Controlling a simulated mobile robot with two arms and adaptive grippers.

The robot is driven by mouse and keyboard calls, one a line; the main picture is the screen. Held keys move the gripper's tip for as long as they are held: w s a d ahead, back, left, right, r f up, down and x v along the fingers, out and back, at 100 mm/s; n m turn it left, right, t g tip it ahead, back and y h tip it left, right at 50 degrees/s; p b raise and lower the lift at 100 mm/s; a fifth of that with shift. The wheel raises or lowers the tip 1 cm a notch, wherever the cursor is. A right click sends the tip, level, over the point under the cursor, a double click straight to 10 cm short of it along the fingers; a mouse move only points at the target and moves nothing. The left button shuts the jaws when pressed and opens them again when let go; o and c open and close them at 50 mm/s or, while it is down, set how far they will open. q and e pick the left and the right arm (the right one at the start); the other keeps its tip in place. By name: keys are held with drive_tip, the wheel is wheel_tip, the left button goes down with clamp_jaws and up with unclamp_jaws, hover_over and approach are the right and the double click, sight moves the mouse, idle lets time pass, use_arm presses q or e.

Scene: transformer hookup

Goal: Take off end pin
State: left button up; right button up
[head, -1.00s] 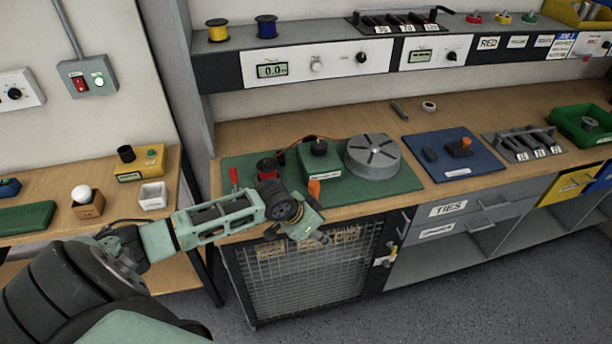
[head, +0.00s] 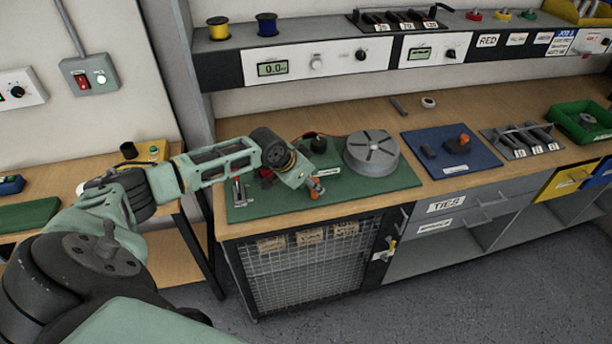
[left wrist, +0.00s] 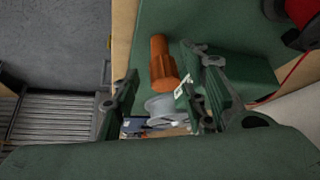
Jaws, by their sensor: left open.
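An orange pin (head: 313,184) stands near the front edge of the green board (head: 392,185). It also shows in the left wrist view (left wrist: 161,62), with a ribbed lower part. My left gripper (head: 314,186) is at the pin. In the left wrist view its open fingers (left wrist: 160,98) lie either side of the pin's line, with gaps showing; contact cannot be told. The dark-topped green block (head: 318,146) behind is mostly hidden by my arm; it shows beside the pin in the wrist view (left wrist: 232,78). The right gripper is not in view.
A grey slotted disc (head: 371,152) stands right of the block on the board. A blue mat (head: 480,160) with small parts, a tool rack (head: 520,141) and a green bin (head: 580,124) lie further right. The bench front edge is close below the gripper.

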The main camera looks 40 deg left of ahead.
use_arm(q)
drive_tip(key=shift+w+d+f, duration=0.1)
drive_tip(key=shift+w+f, duration=0.15)
drive_tip(key=shift+f, duration=0.2)
clamp_jaws()
idle(0.5)
